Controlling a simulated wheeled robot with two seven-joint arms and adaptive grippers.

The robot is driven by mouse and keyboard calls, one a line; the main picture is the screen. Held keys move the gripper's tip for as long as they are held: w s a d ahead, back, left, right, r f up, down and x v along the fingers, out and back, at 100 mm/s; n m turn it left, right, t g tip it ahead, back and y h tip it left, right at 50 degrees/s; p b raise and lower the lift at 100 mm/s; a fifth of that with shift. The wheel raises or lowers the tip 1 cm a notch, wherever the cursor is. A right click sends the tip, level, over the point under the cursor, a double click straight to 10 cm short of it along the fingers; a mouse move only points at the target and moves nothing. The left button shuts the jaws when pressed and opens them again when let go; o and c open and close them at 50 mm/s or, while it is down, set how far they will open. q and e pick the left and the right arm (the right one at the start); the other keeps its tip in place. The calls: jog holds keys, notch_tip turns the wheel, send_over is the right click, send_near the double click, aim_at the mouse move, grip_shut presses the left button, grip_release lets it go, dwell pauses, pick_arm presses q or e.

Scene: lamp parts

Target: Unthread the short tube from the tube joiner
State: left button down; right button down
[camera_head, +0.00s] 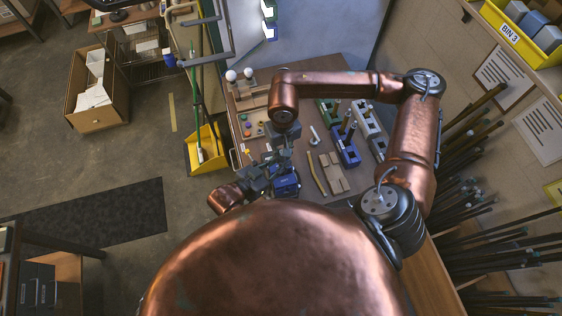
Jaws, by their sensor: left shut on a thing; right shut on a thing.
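My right arm reaches over the table, and its gripper (277,160) points down near the table's front edge. My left gripper (256,180) is low and close beside it, with its copper arm coming in from the left. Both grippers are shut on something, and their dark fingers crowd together. The short tube and the tube joiner are hidden or too small to make out between them. I cannot tell which gripper holds which part, or whether the two parts are still joined. A blue block (287,184) shows just below the grippers.
The brown table (305,95) holds green (325,111), white (365,118) and blue (346,151) fixtures, some with upright pieces. Flat wooden pieces (334,173) lie right of the grippers. Two white bulbs (240,74) stand at the back left. Many rods (480,150) stick out at right.

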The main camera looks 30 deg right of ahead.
pick_arm(q)
jog(key=shift+r, duration=0.15)
pick_arm(e)
jog(key=n, duration=0.7)
dwell(0.3)
jog(key=shift+n, duration=0.3)
jog(key=c, duration=2.3)
grip_release()
jog(key=shift+n, duration=0.3)
jog(key=shift+c, duration=0.2)
grip_shut()
jog(key=shift+r, duration=1)
jog(key=shift+r, duration=0.8)
